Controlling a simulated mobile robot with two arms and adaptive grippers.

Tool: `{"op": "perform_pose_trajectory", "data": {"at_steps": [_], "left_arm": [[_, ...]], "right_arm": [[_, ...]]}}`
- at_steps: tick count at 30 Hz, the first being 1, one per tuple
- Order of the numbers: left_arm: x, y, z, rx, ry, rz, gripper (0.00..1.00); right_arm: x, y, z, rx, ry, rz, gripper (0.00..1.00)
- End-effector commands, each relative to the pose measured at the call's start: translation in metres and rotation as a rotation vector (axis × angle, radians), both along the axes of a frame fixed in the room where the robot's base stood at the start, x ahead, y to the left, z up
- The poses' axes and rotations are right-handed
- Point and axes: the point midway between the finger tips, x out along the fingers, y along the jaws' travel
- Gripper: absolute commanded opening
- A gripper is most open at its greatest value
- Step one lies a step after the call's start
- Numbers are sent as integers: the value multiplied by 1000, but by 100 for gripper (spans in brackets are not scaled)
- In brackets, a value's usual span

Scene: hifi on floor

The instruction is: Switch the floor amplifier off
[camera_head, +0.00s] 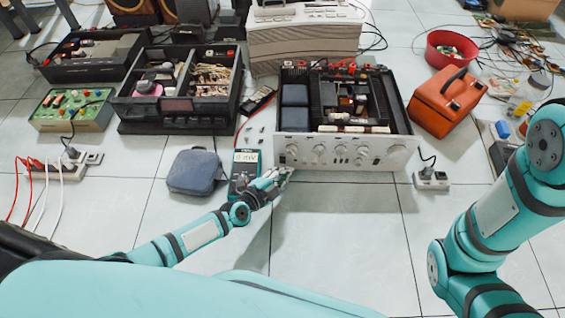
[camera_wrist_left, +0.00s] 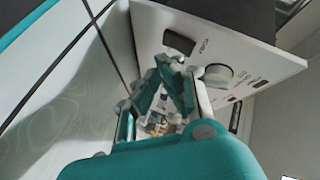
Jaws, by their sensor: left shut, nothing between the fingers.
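The floor amplifier (camera_head: 345,152) has a silver front panel with a row of knobs, and its top is open, showing its insides. In the left wrist view its panel (camera_wrist_left: 245,52) carries a dark rectangular power switch (camera_wrist_left: 180,42) beside printed lettering, with a round knob (camera_wrist_left: 217,75) next to it. My left gripper (camera_head: 284,172) is shut and empty at the lower left corner of the panel. In the wrist view the closed fingertips (camera_wrist_left: 171,63) are just below the switch; I cannot tell whether they touch it. My right gripper is out of view.
A multimeter (camera_head: 244,170) and a blue-grey case (camera_head: 195,172) lie left of my left gripper. A power strip (camera_head: 431,179) sits right of the amplifier, near an orange box (camera_head: 447,103). The tiled floor in front is clear.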

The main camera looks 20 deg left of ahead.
Motion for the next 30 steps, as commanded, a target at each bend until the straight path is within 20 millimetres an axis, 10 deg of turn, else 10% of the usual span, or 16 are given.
{"op": "perform_pose_trajectory", "data": {"at_steps": [15, 30], "left_arm": [[-44, -13, 7, -2, 2, 0, 0], [-46, -13, 6, -1, 1, -1, 0]], "right_arm": [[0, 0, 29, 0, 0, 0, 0], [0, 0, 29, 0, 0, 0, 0]]}}
